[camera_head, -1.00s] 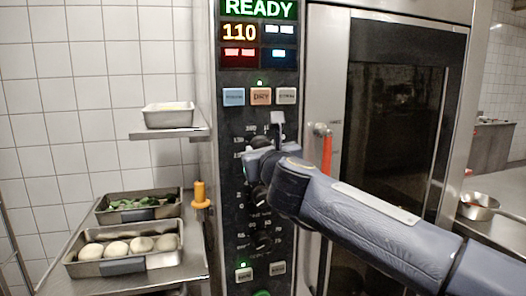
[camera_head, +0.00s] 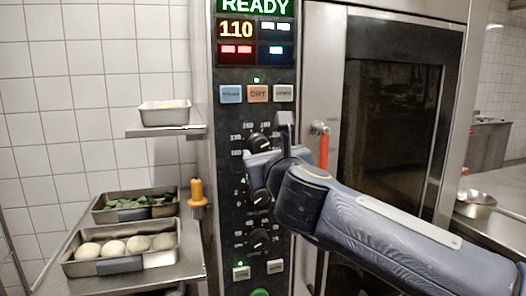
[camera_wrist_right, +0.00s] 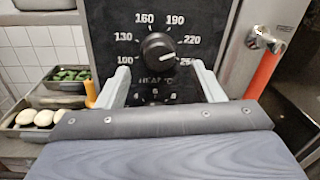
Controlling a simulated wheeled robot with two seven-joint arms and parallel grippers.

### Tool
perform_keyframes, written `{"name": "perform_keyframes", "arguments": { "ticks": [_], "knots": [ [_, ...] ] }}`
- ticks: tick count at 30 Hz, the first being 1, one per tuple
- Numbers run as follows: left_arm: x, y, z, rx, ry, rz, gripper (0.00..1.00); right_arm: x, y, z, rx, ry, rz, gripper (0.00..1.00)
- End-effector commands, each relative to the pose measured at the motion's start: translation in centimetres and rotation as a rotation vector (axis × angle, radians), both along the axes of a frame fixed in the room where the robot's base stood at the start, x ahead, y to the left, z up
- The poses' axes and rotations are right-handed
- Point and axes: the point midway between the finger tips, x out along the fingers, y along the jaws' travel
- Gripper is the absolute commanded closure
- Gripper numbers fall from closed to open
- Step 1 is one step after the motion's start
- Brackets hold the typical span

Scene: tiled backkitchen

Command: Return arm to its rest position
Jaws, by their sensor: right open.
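My right gripper (camera_head: 271,138) is open and empty in front of the oven's black control panel (camera_head: 228,172). In the right wrist view its two pale fingers (camera_wrist_right: 161,68) stand apart, left and right of and a little below the heat knob (camera_wrist_right: 158,47). The knob's pointer is toward the upper numbers on the right of its dial. In the head view the heat knob (camera_head: 260,142) shows just above the lower finger, and the gripper partly hides the knob below. My right arm (camera_head: 390,225) reaches in from the lower right. My left gripper is not in view.
The red oven door handle (camera_head: 324,150) is close to the right of the gripper. At left, a small tray (camera_head: 165,124) sits on a shelf, above trays of greens (camera_head: 172,209) and dough balls (camera_head: 122,265). A metal bowl (camera_head: 476,212) stands on the right counter.

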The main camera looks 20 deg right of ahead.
Motion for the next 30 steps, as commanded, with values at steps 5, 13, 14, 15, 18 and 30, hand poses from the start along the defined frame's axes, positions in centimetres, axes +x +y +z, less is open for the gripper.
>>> {"name": "perform_keyframes", "arguments": {
  "ticks": [5,13,14,15,18,30],
  "knots": [
    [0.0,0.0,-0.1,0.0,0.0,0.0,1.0,-2.0,0.1,0.0,0.0,-0.001,0.0,0.39],
    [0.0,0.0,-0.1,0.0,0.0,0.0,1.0,-2.4,0.1,0.0,0.0,0.0,0.0,0.39],
    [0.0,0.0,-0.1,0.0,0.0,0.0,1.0,-2.4,0.1,0.0,0.0,0.0,0.0,0.39],
    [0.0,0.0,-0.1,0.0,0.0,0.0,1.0,-2.4,0.1,0.0,-0.001,0.0,0.0,0.39],
    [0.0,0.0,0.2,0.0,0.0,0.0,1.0,-2.7,-0.1,0.5,-0.061,-0.02,0.014,0.39],
    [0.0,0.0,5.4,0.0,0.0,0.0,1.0,-15.1,0.0,-10.4,-1.633,-0.135,0.584,0.39]
  ]
}}
